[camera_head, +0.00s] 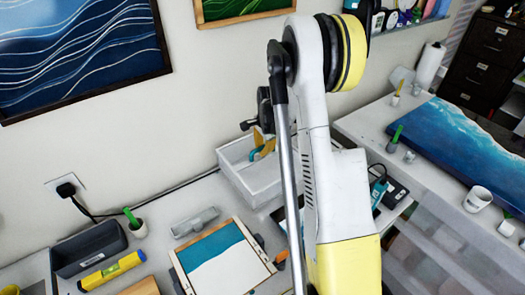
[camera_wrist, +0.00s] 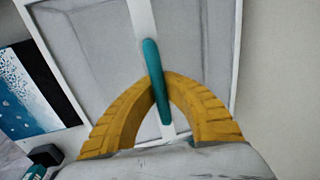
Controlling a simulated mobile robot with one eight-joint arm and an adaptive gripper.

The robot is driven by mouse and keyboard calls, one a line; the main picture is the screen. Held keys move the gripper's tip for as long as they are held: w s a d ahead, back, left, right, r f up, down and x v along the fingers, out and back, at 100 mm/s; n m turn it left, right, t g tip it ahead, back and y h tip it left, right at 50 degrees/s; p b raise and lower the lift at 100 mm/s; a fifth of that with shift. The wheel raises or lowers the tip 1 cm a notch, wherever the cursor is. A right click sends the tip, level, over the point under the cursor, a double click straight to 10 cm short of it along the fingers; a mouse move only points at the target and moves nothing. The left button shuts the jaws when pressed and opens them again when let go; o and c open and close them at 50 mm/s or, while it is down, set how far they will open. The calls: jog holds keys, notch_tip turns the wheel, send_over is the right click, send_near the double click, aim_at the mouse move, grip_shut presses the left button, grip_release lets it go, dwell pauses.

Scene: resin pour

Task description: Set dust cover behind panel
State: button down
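The dust cover (camera_head: 245,186) is a white box-like frame with greyish panes and a teal bar handle. It is at the back of the left table near the wall, behind and right of the framed panel (camera_head: 212,258), which is teal and white. My gripper (camera_wrist: 160,92) has its yellow fingers closed around the teal handle, with the white frame filling the wrist view (camera_wrist: 90,60). In the head view my gripper (camera_head: 262,147) is partly hidden behind my arm. I cannot tell whether the cover's bottom touches the table.
A grey level tool (camera_head: 195,222), a yellow level (camera_head: 112,271) and a dark bin (camera_head: 90,248) lie left of the panel. A green-handled brush stands in a cup (camera_head: 136,226). A blue ocean panel (camera_head: 455,135) lies on the right table. The wall is close behind.

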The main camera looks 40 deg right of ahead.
jog(key=shift+f+b, duration=0.55)
jog(key=shift+b, duration=0.1)
dwell(0.3)
jog(key=c, duration=1.5)
grip_release()
jog(key=shift+c, duration=0.2)
notch_tip(320, 180, up, 12)
jog(key=s, duration=0.2)
jog(key=shift+a+f, duration=0.1)
